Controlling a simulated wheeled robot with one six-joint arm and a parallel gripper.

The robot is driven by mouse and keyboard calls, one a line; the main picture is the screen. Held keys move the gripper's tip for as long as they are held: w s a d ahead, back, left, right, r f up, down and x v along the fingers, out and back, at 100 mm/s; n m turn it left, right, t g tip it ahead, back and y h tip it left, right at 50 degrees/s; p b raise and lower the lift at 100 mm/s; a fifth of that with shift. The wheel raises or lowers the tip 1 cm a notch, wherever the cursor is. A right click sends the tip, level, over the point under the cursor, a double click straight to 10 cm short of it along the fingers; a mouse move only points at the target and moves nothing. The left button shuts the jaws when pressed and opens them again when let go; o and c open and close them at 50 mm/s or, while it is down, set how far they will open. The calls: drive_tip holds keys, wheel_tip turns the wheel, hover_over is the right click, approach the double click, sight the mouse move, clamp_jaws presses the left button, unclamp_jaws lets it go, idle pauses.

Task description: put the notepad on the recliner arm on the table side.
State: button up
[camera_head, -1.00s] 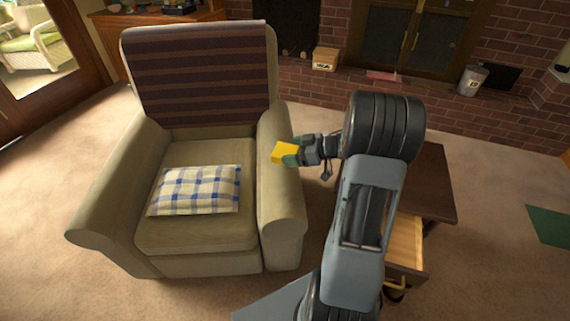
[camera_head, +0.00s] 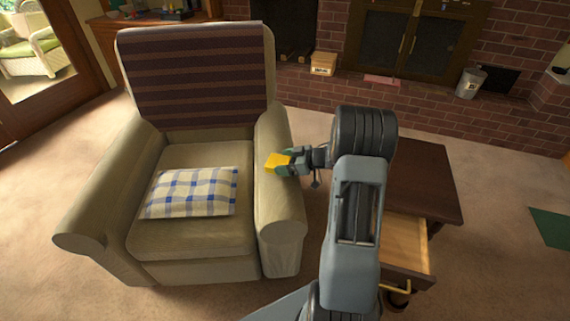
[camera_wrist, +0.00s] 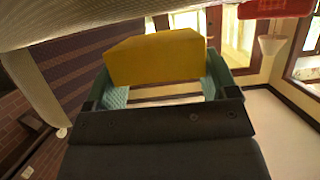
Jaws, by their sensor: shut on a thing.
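The yellow notepad (camera_head: 277,162) is held in my gripper (camera_head: 287,163), which is shut on it. In the head view it is at the recliner arm on the table side (camera_head: 277,207), over or against the arm's top; I cannot tell whether it touches. In the wrist view the notepad (camera_wrist: 157,57) spans between the two green fingers of my gripper (camera_wrist: 160,88). The beige recliner (camera_head: 205,150) stands left of my arm. The dark table (camera_head: 425,180) is to the right, behind my arm, with its drawer (camera_head: 408,245) open.
A checked cushion (camera_head: 192,192) lies on the recliner seat. A striped cloth (camera_head: 195,75) covers the backrest. A small box (camera_head: 323,64) and a bin (camera_head: 470,82) stand near the brick fireplace. Carpet at the right is clear, apart from a green mat (camera_head: 552,235).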

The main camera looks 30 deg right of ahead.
drive_tip(key=shift+f, duration=0.15)
drive_tip(key=o, duration=0.8)
drive_tip(key=shift+o, duration=0.2)
